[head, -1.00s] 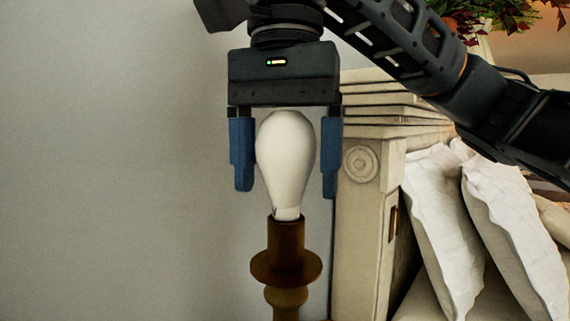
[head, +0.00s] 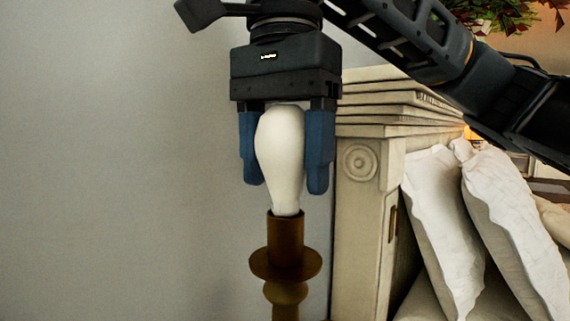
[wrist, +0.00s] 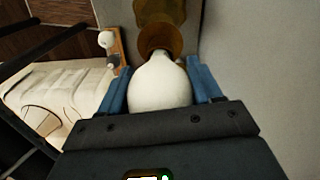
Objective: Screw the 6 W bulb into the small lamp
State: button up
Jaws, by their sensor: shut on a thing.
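A white bulb (head: 284,158) stands upright with its base at the top of the brown lamp's socket (head: 286,240). The lamp's disc and stem show below the socket. My gripper (head: 285,175) points straight down over the bulb and is shut on it, with one blue finger on each side. In the wrist view the bulb (wrist: 160,84) sits between the two fingers, with the lamp (wrist: 160,38) beyond it. The bulb's threads are hidden, so I cannot tell how deep it sits. No wattage marking is readable.
A pale carved bed headboard (head: 362,200) stands just right of the lamp, with white pillows (head: 440,215) behind it. A grey wall (head: 120,160) is on the left. A round white thing (wrist: 106,39) lies on a wooden surface in the wrist view.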

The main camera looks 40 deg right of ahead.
jog(key=shift+m, duration=0.3)
jog(key=shift+w+m+b, duration=0.1)
jog(key=shift+m+b, duration=0.35)
jog(key=shift+m, duration=1.15)
jog(key=m, duration=0.3)
jog(key=shift+m+b, duration=0.3)
jog(key=shift+b, duration=0.1)
jog(key=shift+m+b, duration=0.35)
jog(key=shift+m, duration=1.35)
jog(key=m+b, duration=0.1)
jog(key=m, duration=0.2)
